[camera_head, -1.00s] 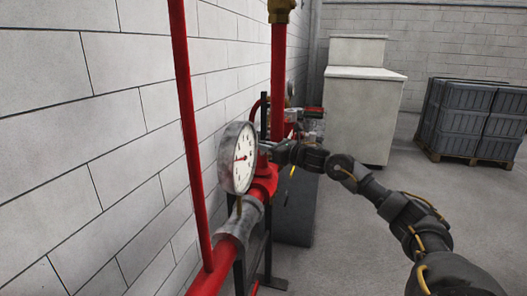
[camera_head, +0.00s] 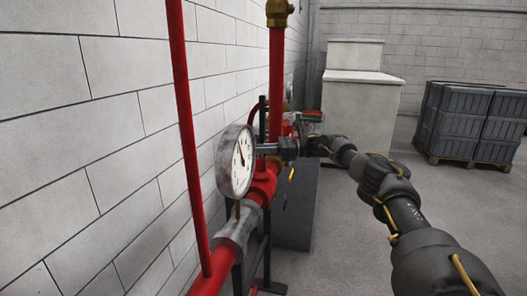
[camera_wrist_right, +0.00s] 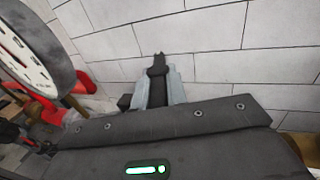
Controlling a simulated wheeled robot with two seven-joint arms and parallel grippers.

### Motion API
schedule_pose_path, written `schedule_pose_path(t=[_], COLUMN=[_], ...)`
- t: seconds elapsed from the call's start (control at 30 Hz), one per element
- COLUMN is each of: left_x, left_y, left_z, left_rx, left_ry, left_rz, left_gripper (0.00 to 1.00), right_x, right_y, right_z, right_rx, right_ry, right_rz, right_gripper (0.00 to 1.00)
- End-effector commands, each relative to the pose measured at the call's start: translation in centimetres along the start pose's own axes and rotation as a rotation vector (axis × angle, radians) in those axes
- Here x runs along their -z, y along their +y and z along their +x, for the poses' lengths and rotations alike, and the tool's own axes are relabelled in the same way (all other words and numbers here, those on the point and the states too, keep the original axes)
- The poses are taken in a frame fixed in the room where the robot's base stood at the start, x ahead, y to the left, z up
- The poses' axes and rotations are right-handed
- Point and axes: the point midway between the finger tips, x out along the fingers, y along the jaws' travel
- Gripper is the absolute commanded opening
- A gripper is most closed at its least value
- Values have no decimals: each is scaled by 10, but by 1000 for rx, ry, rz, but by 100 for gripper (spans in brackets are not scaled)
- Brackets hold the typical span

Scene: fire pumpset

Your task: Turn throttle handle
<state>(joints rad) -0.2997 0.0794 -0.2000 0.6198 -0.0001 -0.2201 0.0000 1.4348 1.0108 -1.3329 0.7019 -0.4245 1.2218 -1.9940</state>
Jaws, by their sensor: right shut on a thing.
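My right gripper (camera_head: 268,148) reaches in from the right, just behind the round white gauge (camera_head: 236,161) on the red pipe. In the wrist view its pale fingers (camera_wrist_right: 157,87) are shut around a dark, narrow bar, which looks like the throttle handle (camera_wrist_right: 158,68). The bar's tip sticks out beyond the fingers toward the wall. In the head view the gauge and gripper hide the handle. The gauge also shows at the left of the wrist view (camera_wrist_right: 36,50). My left gripper is not in view.
A red vertical pipe (camera_head: 187,130) stands close in front at the left, and another (camera_head: 277,85) rises behind the gauge. A white block wall (camera_head: 90,150) runs along the left. A white cabinet (camera_head: 360,115) and dark crates (camera_head: 470,118) stand farther back.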

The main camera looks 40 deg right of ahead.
Motion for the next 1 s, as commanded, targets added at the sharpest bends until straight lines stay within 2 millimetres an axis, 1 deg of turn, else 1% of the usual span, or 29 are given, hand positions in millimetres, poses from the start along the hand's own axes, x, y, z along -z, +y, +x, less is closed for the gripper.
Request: schedule_pose_path(t=[0.1, 0.4, 0.93, 0.97, 1.0], left_x=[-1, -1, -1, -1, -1], left_y=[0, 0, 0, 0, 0], left_z=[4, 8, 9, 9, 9], left_rx=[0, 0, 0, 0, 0], left_ry=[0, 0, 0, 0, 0], left_rz=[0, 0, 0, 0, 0], left_gripper=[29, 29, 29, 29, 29], right_x=[0, -1, -2, -2, -2], right_y=[-1, -1, -1, -1, -1], right_z=[1, 1, 1, 1, 1], right_rx=[-38, -96, -109, -109, -109], right_ry=[-2, -3, -4, -4, -4], right_rz=[-4, -3, -3, -3, -3], right_gripper=[0, 0, 0, 17, 22])
